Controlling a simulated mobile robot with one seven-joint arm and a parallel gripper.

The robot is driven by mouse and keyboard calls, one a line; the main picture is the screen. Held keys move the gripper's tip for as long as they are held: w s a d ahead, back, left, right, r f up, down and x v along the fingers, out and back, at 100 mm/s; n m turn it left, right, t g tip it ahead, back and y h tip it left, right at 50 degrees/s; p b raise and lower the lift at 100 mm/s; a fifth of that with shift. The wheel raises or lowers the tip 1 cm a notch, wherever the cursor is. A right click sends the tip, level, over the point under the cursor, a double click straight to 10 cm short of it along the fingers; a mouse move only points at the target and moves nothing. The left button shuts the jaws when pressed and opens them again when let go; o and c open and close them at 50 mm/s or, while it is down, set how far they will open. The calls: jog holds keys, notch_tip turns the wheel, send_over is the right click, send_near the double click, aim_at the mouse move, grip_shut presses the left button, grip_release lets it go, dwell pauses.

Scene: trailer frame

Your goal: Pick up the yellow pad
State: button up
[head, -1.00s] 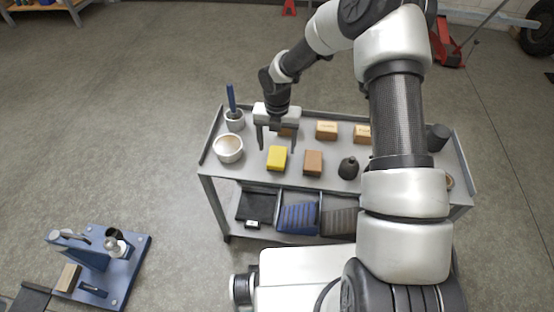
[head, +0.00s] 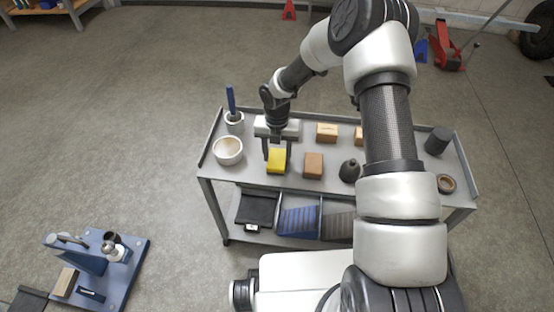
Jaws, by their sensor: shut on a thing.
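The yellow pad (head: 277,163) is a small yellow block on the top shelf of the grey cart (head: 240,177), near its front edge and left of the middle. My gripper (head: 277,154) is down at the pad, with one finger on its left side and one on its right. The fingers are shut on the pad. I cannot tell whether the pad is lifted off the shelf. The gripper hides the shelf just behind the pad.
A brown block (head: 313,164) is close to the right of the pad. A white bowl (head: 228,150) and a cup with a blue handle (head: 234,121) are to the left. A tan block (head: 327,132) is behind, and a dark bottle (head: 349,170) is further right.

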aim_at(277, 158)
notch_tip(277, 158, up, 10)
jog(key=p, duration=0.2)
dwell(0.3)
